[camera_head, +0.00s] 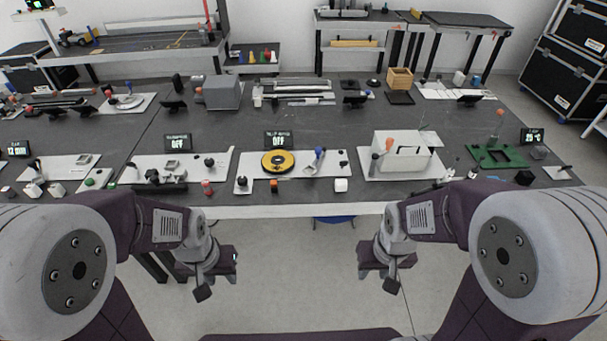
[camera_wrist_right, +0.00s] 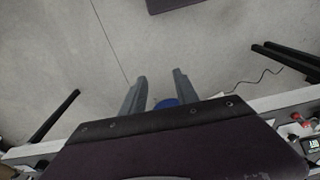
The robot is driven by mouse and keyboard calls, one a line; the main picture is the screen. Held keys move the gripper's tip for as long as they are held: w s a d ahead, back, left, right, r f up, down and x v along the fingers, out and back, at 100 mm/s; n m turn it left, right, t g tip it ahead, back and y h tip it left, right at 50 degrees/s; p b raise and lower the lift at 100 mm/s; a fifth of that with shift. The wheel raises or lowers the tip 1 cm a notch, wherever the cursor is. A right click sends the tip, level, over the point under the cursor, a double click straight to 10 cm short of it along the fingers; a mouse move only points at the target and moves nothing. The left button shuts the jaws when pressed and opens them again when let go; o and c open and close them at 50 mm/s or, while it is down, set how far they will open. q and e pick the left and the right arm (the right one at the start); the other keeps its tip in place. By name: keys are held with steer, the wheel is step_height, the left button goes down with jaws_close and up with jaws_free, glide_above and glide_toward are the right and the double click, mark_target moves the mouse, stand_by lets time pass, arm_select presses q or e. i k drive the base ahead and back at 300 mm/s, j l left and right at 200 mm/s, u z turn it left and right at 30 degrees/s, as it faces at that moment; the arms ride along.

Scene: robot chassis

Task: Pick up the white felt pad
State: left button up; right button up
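I cannot single out the white felt pad for certain in the head view. A small white block (camera_head: 341,185) lies at the front edge of the table, right of the yellow-and-black disc. Other small white pieces (camera_head: 57,190) lie at the front left. My left gripper (camera_head: 218,284) hangs in front of the table, below its top, open and empty. My right gripper (camera_head: 377,280) hangs likewise to the right, away from all objects. In the right wrist view its two fingers (camera_wrist_right: 160,76) stand apart with only floor between them.
The long dark table (camera_head: 300,115) carries white boards with devices, several small screens (camera_head: 279,140), a grey box (camera_head: 222,93), a white box (camera_head: 402,150) and a green frame (camera_head: 497,156). A blue stool (camera_head: 334,219) stands under it. Open floor lies between my arms.

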mark_target(340, 185)
steer(key=i+l+u, duration=0.25)
steer(key=i, duration=0.2)
steer(key=i+l+u, duration=0.2)
steer(key=i, duration=0.3)
